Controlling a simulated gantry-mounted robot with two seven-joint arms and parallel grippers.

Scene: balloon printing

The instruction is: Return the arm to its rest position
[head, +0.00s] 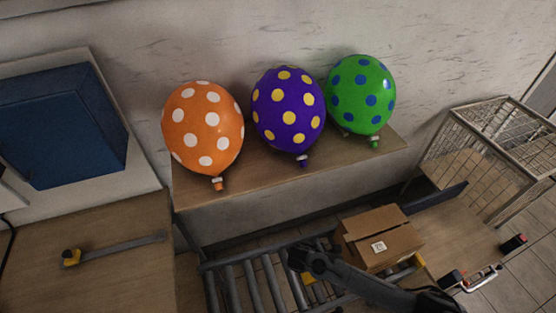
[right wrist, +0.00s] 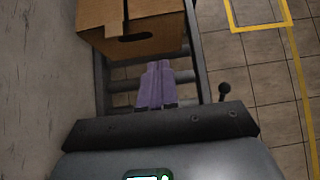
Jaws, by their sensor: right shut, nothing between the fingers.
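My right arm reaches in from the lower right of the head view, its dark end (head: 305,262) over the roller conveyor, left of the cardboard box. In the right wrist view my right gripper (right wrist: 156,75) has its pale purple fingers together, with nothing held between them. The rollers lie below the fingers. My left gripper is not in view.
A closed cardboard box (head: 385,240) sits on the roller conveyor (head: 235,287), close to my right arm. Orange (head: 203,128), purple (head: 288,108) and green (head: 361,95) dotted balloons stand on a wooden shelf (head: 255,170). A wire cage (head: 490,150) stands at right.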

